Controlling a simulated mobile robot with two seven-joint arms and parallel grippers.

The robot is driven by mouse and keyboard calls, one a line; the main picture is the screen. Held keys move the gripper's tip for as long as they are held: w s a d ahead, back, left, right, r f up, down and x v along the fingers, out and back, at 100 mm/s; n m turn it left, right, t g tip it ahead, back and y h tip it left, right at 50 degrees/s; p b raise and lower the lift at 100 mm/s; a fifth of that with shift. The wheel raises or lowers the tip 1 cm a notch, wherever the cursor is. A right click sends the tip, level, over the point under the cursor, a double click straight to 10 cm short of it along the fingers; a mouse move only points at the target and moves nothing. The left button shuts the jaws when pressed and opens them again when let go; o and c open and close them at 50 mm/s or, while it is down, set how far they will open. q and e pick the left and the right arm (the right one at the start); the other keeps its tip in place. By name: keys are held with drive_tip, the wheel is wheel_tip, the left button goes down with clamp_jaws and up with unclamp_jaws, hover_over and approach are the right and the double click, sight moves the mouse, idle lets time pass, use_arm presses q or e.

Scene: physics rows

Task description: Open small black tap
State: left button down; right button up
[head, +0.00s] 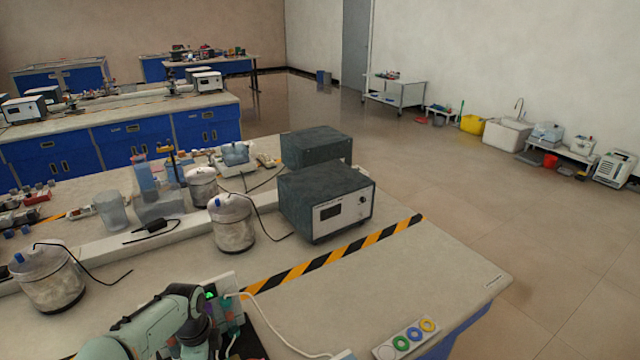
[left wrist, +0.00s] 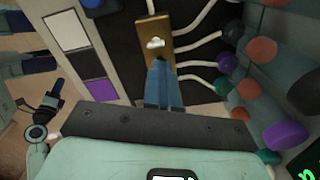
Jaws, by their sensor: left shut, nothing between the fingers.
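I cannot make out a small black tap for certain in either view. In the left wrist view my left gripper (left wrist: 160,62) is shut and empty, its blue-grey fingers together. The fingertips are just below a small pale lever (left wrist: 156,43) on a brass plate (left wrist: 180,20); whether they touch it I cannot tell. The plate sits on a dark panel (left wrist: 118,30) with white tubes. In the head view my pale green left arm is at the bottom, over a device with a green light (head: 210,294); the fingers are hidden there. My right gripper is not in view.
Rounded purple (left wrist: 286,135), orange and teal knobs stand close on the right in the left wrist view. On the bench (head: 440,270) are a grey power unit (head: 322,205), a glass jar (head: 232,225) and a plate with coloured rings (head: 405,338). The bench's right part is mostly clear.

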use_arm(q)
drive_tip(key=shift+n, duration=0.3)
drive_tip(key=n, duration=0.2)
drive_tip(key=shift+r+n+p, duration=0.1)
drive_tip(key=shift+n+p, duration=0.2)
drive_tip(key=n, duration=0.4)
drive_tip(key=c, duration=1.6)
unclamp_jaws()
